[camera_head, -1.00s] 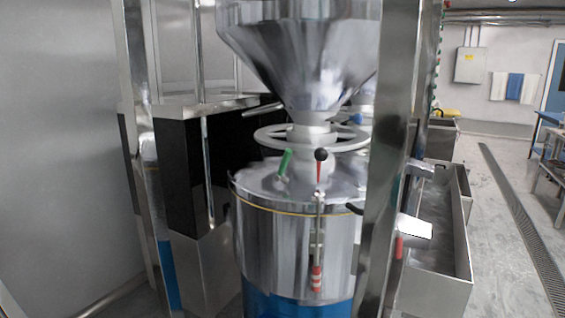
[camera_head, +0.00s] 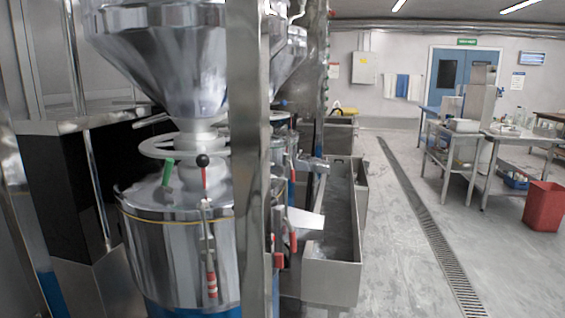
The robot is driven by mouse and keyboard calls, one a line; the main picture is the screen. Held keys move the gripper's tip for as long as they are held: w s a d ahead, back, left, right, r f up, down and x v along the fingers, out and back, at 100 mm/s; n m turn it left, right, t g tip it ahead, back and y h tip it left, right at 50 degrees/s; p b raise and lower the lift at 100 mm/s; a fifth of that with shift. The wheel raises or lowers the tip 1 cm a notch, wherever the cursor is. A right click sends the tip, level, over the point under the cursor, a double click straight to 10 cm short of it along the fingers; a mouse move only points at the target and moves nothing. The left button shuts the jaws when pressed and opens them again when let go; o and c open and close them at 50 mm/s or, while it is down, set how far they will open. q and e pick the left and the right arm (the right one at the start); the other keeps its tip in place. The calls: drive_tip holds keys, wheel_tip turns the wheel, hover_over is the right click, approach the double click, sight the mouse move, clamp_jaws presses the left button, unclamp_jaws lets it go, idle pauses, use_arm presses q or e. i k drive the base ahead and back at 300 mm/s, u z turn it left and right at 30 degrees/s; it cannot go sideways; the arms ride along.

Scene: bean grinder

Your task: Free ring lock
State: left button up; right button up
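The bean grinder (camera_head: 170,255) stands at the left, a steel drum under a large metal hopper (camera_head: 165,60). A grey ring-shaped handwheel (camera_head: 155,149) sits around the neck below the hopper. On the drum's lid are a green-handled lever (camera_head: 167,172) and a lever with a black ball knob (camera_head: 202,160) on a red stem. A latch with a red-and-white grip (camera_head: 211,285) hangs down the drum's front. I cannot tell which part is the ring lock. A steel post hides the drum's right side. Neither of my grippers is in view.
A steel post (camera_head: 248,150) stands close in front of the grinder. To its right is a steel trough (camera_head: 335,270). A floor drain (camera_head: 425,235) runs along open floor. Steel tables (camera_head: 505,135) and a red bin (camera_head: 543,206) stand at the right.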

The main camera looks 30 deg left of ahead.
sight(170, 161)
drive_tip(key=z, duration=0.65)
drive_tip(key=i, duration=1.9)
drive_tip(key=u, duration=2.7)
